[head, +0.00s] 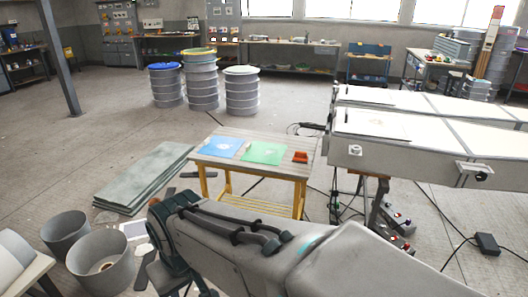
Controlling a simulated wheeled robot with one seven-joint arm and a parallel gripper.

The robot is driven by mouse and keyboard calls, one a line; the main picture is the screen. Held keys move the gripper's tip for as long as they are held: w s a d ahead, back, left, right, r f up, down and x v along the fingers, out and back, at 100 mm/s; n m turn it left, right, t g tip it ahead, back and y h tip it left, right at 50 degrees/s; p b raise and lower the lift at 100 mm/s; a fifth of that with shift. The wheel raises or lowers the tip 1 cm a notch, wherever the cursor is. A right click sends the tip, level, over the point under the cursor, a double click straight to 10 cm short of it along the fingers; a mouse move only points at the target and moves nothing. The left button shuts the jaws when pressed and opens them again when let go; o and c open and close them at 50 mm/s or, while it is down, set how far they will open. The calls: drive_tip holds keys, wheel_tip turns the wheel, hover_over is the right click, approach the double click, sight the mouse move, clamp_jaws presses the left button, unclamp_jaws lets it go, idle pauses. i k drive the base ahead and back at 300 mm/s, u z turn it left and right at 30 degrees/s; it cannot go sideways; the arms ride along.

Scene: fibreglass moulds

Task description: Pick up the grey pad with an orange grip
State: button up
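A small orange-red object (300,157) sits at the right end of a low wooden-topped table (227,159) with yellow legs. It looks like the orange grip of the pad; a grey pad part cannot be made out at this size. My arm crosses the foreground from the lower right, and its dark end is at the lower left, nearer the camera than the table. My gripper's fingers cannot be made out clearly there, nor whether anything is between them. The orange object stands apart from my arm, beyond it.
A blue sheet (221,147) and a green sheet (264,153) lie on the same table. Long pale moulds (430,133) stand close on the right. Grey-green boards (145,177) lie on the floor to the left, near two grey buckets (101,262). Drums (202,82) stand behind; open floor lies between.

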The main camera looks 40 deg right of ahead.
sight(299, 157)
drive_tip(key=z, duration=0.3)
drive_tip(key=i, duration=1.85)
drive_tip(key=z, duration=1.05)
drive_tip(key=i, duration=1.2)
drive_tip(key=z, duration=1.8)
drive_tip(key=i, duration=0.6)
drive_tip(key=z, duration=0.6)
